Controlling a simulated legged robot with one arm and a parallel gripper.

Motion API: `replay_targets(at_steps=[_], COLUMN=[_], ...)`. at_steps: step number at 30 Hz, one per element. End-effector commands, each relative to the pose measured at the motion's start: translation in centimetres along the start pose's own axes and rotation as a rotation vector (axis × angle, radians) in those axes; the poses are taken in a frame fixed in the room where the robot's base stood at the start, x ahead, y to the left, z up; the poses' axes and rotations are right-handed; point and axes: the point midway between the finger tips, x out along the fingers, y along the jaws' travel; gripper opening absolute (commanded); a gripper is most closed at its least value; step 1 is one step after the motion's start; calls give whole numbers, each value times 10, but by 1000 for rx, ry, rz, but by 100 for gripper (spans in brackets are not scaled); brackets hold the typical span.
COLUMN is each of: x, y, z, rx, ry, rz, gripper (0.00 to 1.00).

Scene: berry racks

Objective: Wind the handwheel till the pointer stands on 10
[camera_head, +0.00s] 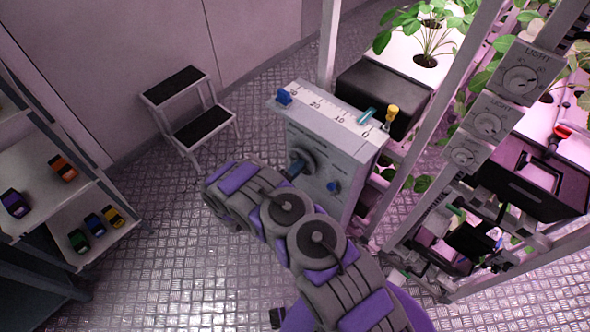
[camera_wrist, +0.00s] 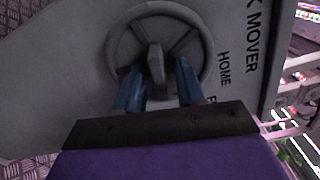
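The grey handwheel (camera_wrist: 204,41) fills the top middle of the wrist view, with a grey handle (camera_wrist: 156,62) standing out from it. My gripper (camera_wrist: 158,82) has its two blue fingers apart, one on each side of the handle, with small gaps visible. In the head view, the wheel (camera_head: 311,157) is on the front of a pale cabinet (camera_head: 345,150), partly hidden by my gripper (camera_head: 294,170). A scale (camera_head: 328,111) on top reads 20, 10 and 0 from left to right. A blue block (camera_head: 284,97) sits at its left end and a teal piece (camera_head: 366,115) near 0; I cannot tell which is the pointer.
Plant racks with dials (camera_head: 520,79) stand close on the right. A step stool (camera_head: 190,105) and a shelf with toy cars (camera_head: 62,168) are left.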

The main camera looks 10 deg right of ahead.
Motion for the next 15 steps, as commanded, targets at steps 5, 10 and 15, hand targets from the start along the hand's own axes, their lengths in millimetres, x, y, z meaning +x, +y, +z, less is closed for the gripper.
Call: replay_targets(at_steps=[5,10,15], x=[-4,-5,-4], y=[1,1,1], z=[3,3,3], rx=[-6,-5,-4], ry=[0,-1,-2], rz=[-6,-6,-3], gripper=[32,15,0])
